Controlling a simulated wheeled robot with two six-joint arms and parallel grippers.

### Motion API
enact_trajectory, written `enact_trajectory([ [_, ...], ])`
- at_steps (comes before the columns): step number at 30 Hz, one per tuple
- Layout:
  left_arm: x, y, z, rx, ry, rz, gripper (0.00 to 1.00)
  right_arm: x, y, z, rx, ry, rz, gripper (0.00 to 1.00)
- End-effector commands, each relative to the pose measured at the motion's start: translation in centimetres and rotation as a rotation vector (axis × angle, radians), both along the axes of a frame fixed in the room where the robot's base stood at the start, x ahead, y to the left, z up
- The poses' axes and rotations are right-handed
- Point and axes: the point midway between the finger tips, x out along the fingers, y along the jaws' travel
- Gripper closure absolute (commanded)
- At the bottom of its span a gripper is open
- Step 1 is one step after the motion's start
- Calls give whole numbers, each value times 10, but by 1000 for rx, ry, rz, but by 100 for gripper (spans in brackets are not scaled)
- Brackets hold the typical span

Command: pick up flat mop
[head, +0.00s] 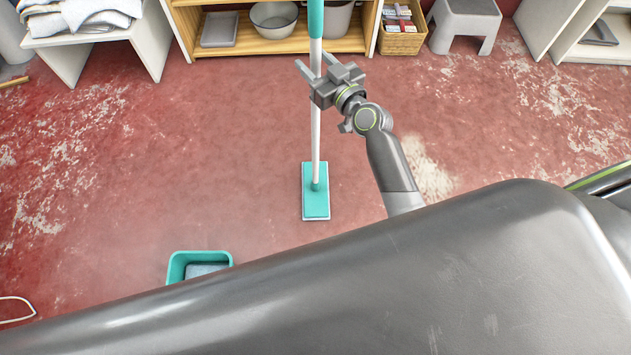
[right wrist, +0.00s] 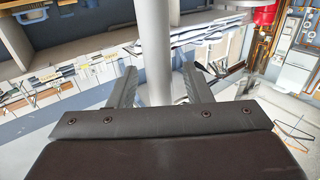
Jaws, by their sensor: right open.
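The flat mop stands upright, with a teal flat head (head: 316,205) on the red floor and a white pole (head: 316,135) with a teal grip (head: 316,18) at its top. My right gripper (head: 312,58) is open, at the upper part of the white pole. In the right wrist view the pole (right wrist: 158,45) runs between the two dark fingers of the right gripper (right wrist: 159,72), with a gap showing on each side. My left gripper is not in view.
A teal bucket (head: 177,266) stands on the floor at lower left, partly hidden by my body. A wooden shelf (head: 350,40) with bowls, a basket (head: 402,38) and a grey stool (head: 464,27) line the back. The floor around the mop head is clear.

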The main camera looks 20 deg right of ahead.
Motion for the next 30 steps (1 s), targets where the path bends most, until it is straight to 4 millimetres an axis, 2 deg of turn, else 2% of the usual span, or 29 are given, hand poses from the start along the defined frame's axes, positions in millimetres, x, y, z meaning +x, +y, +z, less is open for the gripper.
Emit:
enact_trajectory([
  [5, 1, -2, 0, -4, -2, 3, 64, 0, 0, 0, 0, 0, 0, 55],
  [6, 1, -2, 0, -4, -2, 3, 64, 0, 0, 0, 0, 0, 0, 58],
  [16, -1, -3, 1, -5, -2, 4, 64, 0, 0, 0, 0, 0, 0, 100],
  [30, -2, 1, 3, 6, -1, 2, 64, 0, 0, 9, 1, -3, 1, 100],
])
